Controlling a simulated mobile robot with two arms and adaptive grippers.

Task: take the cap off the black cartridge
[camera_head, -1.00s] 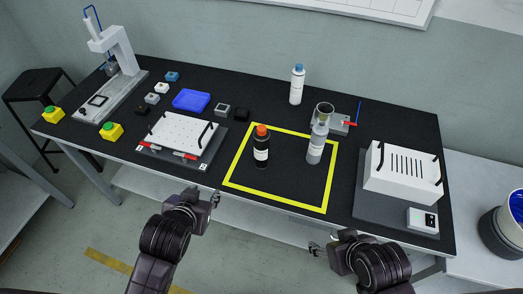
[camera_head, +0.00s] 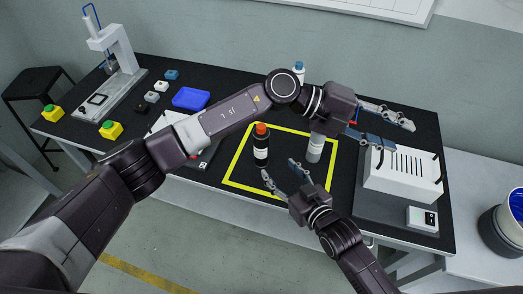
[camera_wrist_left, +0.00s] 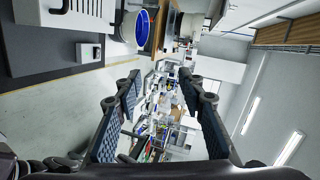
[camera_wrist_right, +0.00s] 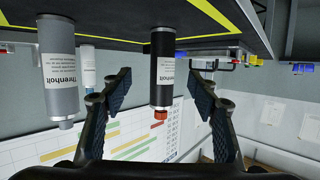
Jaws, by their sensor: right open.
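The black cartridge (camera_head: 261,146) with an orange-red cap (camera_head: 261,128) stands upright inside the yellow square on the table. In the right wrist view the cartridge (camera_wrist_right: 162,65) appears upside down, its cap (camera_wrist_right: 160,113) between the open fingers in the picture. My right gripper (camera_head: 280,172) is open and empty, just right of and in front of the cartridge, apart from it. My left gripper (camera_head: 385,128) is open and empty over the table's right side, far from the cartridge; the left wrist view (camera_wrist_left: 158,95) shows nothing between its fingers.
A grey bottle (camera_head: 315,148) stands right of the cartridge, partly hidden by my left arm. A white bottle with a blue cap (camera_head: 299,73) stands behind. A white slotted box (camera_head: 395,172) is at the right. A blue tray (camera_head: 191,98) lies left.

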